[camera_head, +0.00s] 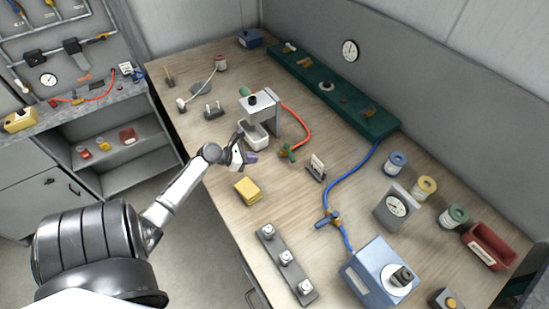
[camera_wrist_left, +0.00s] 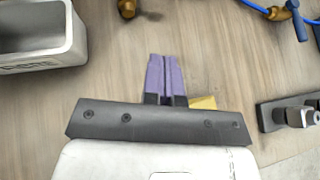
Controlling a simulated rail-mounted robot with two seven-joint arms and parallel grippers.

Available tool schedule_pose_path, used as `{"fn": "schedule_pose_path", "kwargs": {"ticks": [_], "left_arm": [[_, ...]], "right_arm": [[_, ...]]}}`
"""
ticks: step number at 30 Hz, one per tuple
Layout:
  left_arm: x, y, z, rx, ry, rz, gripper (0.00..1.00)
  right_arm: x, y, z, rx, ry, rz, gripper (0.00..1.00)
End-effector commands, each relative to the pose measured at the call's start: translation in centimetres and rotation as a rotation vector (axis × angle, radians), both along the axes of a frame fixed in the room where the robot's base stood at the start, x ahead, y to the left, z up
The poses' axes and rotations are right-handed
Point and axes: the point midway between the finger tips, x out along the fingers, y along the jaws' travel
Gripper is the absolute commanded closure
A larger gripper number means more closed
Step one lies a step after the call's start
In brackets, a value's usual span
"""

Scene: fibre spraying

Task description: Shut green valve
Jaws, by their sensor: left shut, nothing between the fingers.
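The green valve (camera_head: 287,153) lies on the wooden bench at the end of the red hose (camera_head: 303,125); it has a small green handle on a brass-coloured body. My left gripper (camera_head: 251,158) is low over the bench, to the left of the valve and apart from it. Its purple fingers, also seen in the left wrist view (camera_wrist_left: 162,58), are together with nothing between them. A brass-coloured piece (camera_wrist_left: 127,8) is cut off at the top edge of that view; I cannot tell whether it is the valve. My right gripper is not in view.
A grey-white stand with a white container (camera_head: 256,138) is just behind my left gripper. A yellow block (camera_head: 248,191) lies in front of it. A small upright panel (camera_head: 317,167) stands right of the valve. A blue hose (camera_head: 345,187) with a brass valve (camera_head: 329,218) runs farther right.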

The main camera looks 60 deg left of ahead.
Motion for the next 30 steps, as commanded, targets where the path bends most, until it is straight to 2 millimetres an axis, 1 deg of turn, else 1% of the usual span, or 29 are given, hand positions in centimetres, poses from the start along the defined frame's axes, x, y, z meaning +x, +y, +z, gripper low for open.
{"fn": "schedule_pose_path", "kwargs": {"ticks": [2,5,12,18,24,30], "left_arm": [[0.4,-0.2,-0.4,-0.003,0.008,-0.009,1.00],[1.5,-0.4,-1.0,-0.004,0.008,-0.011,1.00],[5.4,-1.0,-3.3,-0.004,0.006,-0.009,1.00],[8.4,-1.5,-5.1,-0.002,0.006,-0.009,1.00],[10.8,-1.8,-4.9,0.000,0.006,-0.006,1.00],[11.9,-2.0,-5.0,-0.001,0.007,-0.007,1.00]], "right_arm": [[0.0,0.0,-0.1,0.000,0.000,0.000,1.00],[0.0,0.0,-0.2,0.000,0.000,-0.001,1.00],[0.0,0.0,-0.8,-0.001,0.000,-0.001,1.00],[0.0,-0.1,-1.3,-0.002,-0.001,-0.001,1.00],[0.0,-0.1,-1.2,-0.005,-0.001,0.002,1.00],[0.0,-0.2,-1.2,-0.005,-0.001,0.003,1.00]]}}
